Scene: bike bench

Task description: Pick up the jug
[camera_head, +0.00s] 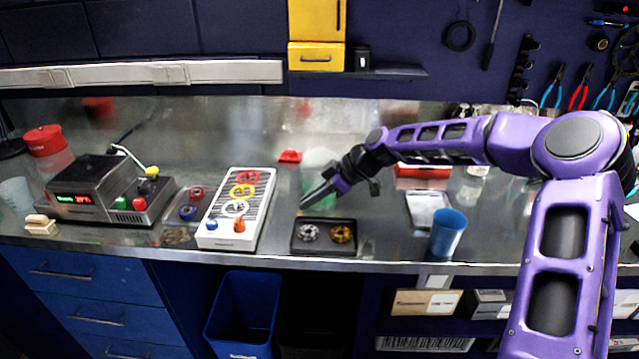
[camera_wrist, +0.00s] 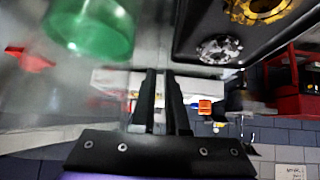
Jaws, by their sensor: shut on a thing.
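My gripper (camera_head: 306,203) reaches down and left over the bench, above the black tray. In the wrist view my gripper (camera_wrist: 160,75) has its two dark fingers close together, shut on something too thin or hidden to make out. A green see-through vessel (camera_wrist: 90,28), which may be the jug, is at the upper left of the wrist view, apart from the visible fingers. In the head view a pale green shape (camera_head: 318,160) stands behind the gripper and is partly hidden. No handle shows clearly.
The black tray (camera_head: 300,250) holds metal cogs near the front edge. Left of it is a white panel (camera_head: 213,240) with coloured rings. A blue cup (camera_head: 448,232) stands to the right. A red-lidded tub (camera_head: 45,145) and a grey device (camera_head: 85,172) are far left.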

